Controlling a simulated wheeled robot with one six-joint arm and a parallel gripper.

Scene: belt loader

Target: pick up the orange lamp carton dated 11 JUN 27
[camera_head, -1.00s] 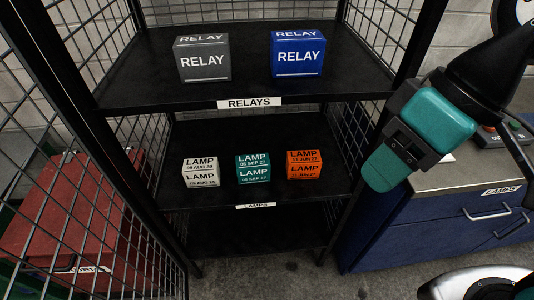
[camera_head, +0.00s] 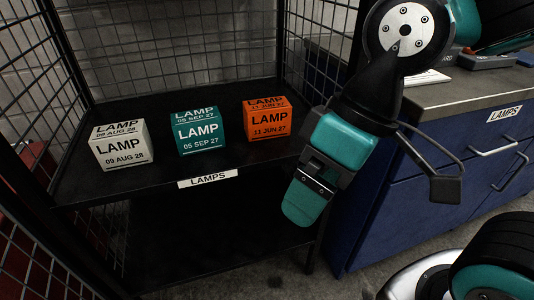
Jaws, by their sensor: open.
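The orange lamp carton (camera_head: 268,122) reads LAMP 11 JUN 27 and stands upright on the shelf, rightmost in a row of three cartons. The teal lamp carton (camera_head: 199,132), dated 05 SEP 27, is left of it, with a gap. The white lamp carton (camera_head: 121,149), dated 09 AUG 28, is at the far left. My gripper (camera_head: 372,195) is open and empty, pointing down, to the right of the orange carton and nearer the camera, apart from it. Its teal and black housing hides the shelf's right front corner and part of the gripper's left side.
The black shelf (camera_head: 150,180) has a LAMPS label (camera_head: 208,178) on its front edge. Wire mesh (camera_head: 40,75) closes the rack's sides. A blue drawer cabinet (camera_head: 400,225) with a worktop and silver handles stands close on the right. Free shelf space lies before the cartons.

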